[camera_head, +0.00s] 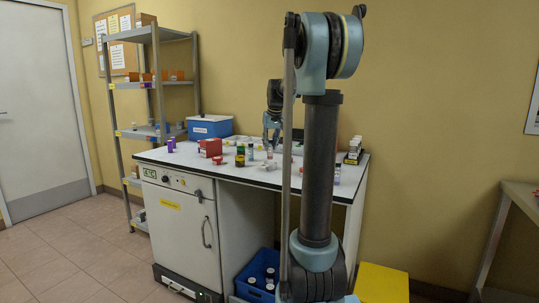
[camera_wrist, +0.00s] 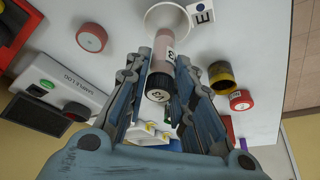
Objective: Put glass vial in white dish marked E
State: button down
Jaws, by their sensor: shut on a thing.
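My gripper (camera_wrist: 163,62) is shut on the glass vial (camera_wrist: 162,64), which has a black cap and a white label with dark marks. The vial's cap end points toward the wrist camera, and its far end overlaps the white dish (camera_wrist: 152,20) in that view. I cannot tell whether the vial touches the dish. A card marked E (camera_wrist: 203,14) lies beside the dish. In the head view, my gripper (camera_head: 271,136) is over the bench with the vial small below it; the dish is not clear there.
The wrist view shows a red-capped item (camera_wrist: 91,37) on the left, and a yellow-and-black container (camera_wrist: 221,75) and a red container (camera_wrist: 241,100) on the right. A sample log device (camera_wrist: 62,86) lies at left. A blue box (camera_head: 209,127) stands at the bench's back left.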

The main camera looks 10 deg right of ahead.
aim_at(270, 151)
jog(key=shift+f, duration=1.95)
jog(key=shift+f, duration=0.1)
jog(key=c, duration=1.4)
grip_release()
jog(key=shift+o, duration=0.2)
jog(key=v, duration=1.2)
jog(key=shift+s, duration=0.15)
jog(key=s+f+g, duration=0.1)
jog(key=s+f, duration=1.4)
jog(key=s, duration=0.5)
jog(key=s+f+m+g, duration=0.1)
jog(key=s+f, duration=1.4)
jog(key=s, duration=0.4)
jog(key=shift+s+a+m+h, duration=0.3)
jog(key=shift+s, duration=0.05)
